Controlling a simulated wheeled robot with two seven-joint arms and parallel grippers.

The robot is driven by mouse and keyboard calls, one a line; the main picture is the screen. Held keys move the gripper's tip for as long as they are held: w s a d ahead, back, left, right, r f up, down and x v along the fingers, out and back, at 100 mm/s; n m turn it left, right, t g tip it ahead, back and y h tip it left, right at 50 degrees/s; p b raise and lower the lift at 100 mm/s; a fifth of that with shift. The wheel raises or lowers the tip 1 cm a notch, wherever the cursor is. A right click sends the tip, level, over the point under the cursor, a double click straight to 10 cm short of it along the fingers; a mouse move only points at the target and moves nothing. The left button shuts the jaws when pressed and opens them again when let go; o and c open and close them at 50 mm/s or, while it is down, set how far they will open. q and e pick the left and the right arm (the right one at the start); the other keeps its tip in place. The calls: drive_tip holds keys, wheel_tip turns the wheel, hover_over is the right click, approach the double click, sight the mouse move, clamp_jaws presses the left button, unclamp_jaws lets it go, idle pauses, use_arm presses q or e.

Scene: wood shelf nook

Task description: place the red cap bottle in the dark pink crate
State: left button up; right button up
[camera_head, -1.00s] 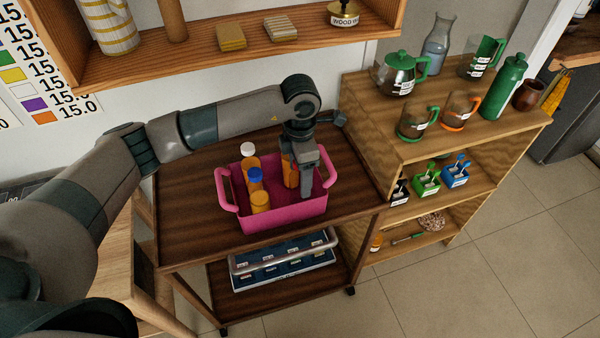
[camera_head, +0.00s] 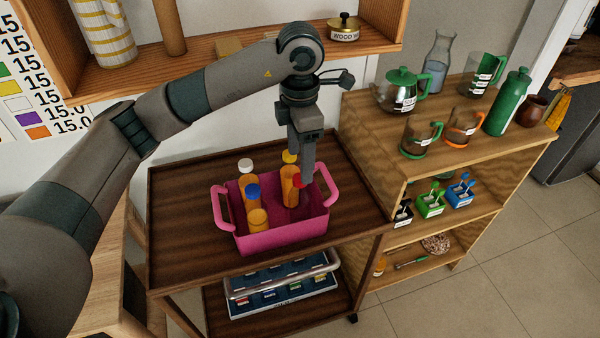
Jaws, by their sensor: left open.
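The dark pink crate (camera_head: 285,238) stands on the dark brown cart, with a handle at each side. A red cap (camera_head: 299,183) shows inside the crate toward its right side. The orange body under that cap is mostly hidden. Orange bottles with a white cap (camera_head: 246,166), a blue cap (camera_head: 252,191) and a yellow cap (camera_head: 290,157) also stand in the crate, with another orange one in front. My left gripper (camera_head: 306,178) points down over the crate's right part. It is open, with its fingertips close beside the red cap. My right gripper is not in view.
The cart top (camera_head: 180,215) is clear left of the crate. A wooden shelf (camera_head: 400,160) with a teapot, mugs and green bottle stands at the right. A wall shelf (camera_head: 230,60) hangs behind my arm. A blue tray (camera_head: 282,285) sits on the cart's lower level.

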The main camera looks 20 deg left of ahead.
use_arm(q)
drive_tip(key=shift+r, duration=0.4)
idle(0.5)
